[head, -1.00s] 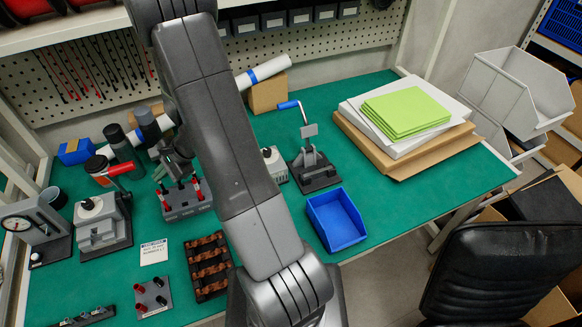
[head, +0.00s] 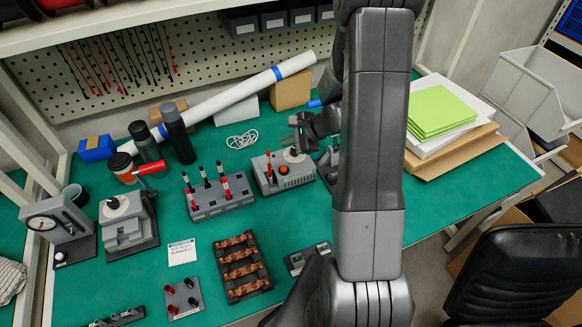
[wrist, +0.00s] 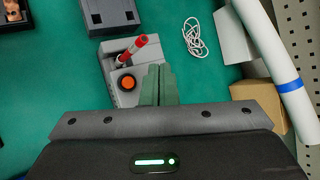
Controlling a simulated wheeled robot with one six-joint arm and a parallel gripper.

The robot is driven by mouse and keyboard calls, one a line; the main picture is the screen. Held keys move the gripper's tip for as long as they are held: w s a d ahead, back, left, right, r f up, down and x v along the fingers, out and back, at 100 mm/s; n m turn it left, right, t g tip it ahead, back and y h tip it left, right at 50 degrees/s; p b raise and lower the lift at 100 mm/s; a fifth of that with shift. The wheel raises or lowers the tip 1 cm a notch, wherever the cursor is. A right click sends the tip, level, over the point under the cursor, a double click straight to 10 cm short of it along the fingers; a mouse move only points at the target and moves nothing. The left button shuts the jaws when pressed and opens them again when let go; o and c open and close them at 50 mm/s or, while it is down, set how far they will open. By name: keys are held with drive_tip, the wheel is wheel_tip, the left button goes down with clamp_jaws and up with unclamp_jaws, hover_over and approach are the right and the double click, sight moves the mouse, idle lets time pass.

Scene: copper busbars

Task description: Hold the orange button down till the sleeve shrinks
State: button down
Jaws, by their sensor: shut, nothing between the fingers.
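The orange button (head: 284,170) is on a small grey box (head: 297,180) at the middle of the bench. It also shows in the wrist view as an orange disc (wrist: 128,83). A red-and-white rod (head: 268,164) stands in the same box beside the button; it shows in the wrist view (wrist: 140,43) too. I cannot tell whether its red part is the sleeve. My gripper (head: 296,126) is shut and empty near the back of the box. In the wrist view its closed fingertips (wrist: 158,70) appear just right of the button, apart from it.
A grey rack (head: 220,203) with several red, white and black rods stands left of the box. A white cable (head: 242,140) lies behind it. A long white tube (head: 235,95) crosses the back. A black tray of copper busbars (head: 242,268) lies in front.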

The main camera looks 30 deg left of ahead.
idle(0.3)
drive_tip(key=b, duration=0.6)
hover_over(284, 170)
drive_tip(key=f, duration=0.7)
drive_tip(key=shift+w+d+f, duration=0.25)
drive_tip(key=shift+w+d, duration=0.1)
drive_tip(key=shift+w, duration=0.05)
drive_tip(key=shift+f+b, duration=0.55)
drive_tip(key=shift+f, duration=0.15)
drive_tip(key=shift+f, duration=0.1)
idle(0.4)
drive_tip(key=shift+f+b, duration=0.3)
drive_tip(key=shift+b, duration=0.3)
drive_tip(key=shift+f+b, duration=0.5)
drive_tip(key=shift+b, duration=0.05)
idle(3.6)
